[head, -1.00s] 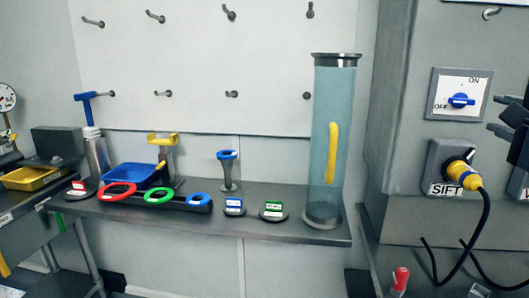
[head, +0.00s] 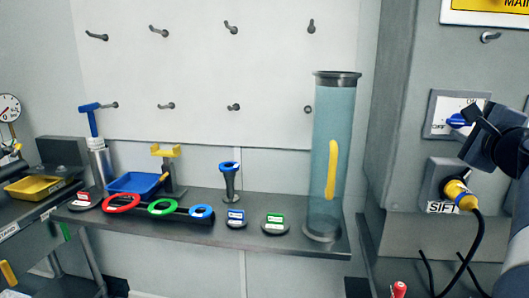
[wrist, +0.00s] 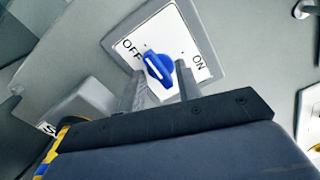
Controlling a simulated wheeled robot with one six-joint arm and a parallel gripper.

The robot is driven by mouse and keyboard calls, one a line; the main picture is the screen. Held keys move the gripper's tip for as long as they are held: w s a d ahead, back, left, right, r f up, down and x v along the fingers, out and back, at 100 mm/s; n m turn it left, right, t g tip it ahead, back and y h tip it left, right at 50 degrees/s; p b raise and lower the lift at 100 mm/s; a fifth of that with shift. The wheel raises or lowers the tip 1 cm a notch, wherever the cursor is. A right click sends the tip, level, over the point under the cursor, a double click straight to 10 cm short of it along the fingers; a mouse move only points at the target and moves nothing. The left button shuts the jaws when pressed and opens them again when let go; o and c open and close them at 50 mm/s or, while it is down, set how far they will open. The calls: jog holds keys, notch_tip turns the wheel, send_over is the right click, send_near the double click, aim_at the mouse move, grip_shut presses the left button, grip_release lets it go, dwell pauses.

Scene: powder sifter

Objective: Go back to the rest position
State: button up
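My gripper (head: 476,128) is at the right of the head view, in front of the ON/OFF switch panel (head: 436,104). In the wrist view my gripper (wrist: 160,68) is open, its two fingers apart with nothing clamped between them. The blue switch knob (wrist: 157,70) shows between and beyond the fingertips, and its white mark appears turned toward OFF. Whether a finger touches the knob is unclear. In the head view the knob (head: 457,120) is partly hidden by my gripper.
A yellow plug (head: 460,193) with a black cable sits in the SIFT socket below the switch. A tall clear tube (head: 345,130) stands on the shelf (head: 285,242). Coloured rings, a blue tray (head: 132,183) and small labelled stands are to its left. Space before the shelf looks clear.

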jog(key=m+p, duration=0.4)
jog(key=shift+r, duration=0.25)
jog(key=shift+f+m+p, duration=0.2)
jog(key=shift+m+p, duration=0.7)
jog(key=shift+m, duration=0.1)
jog(key=shift+a, duration=0.1)
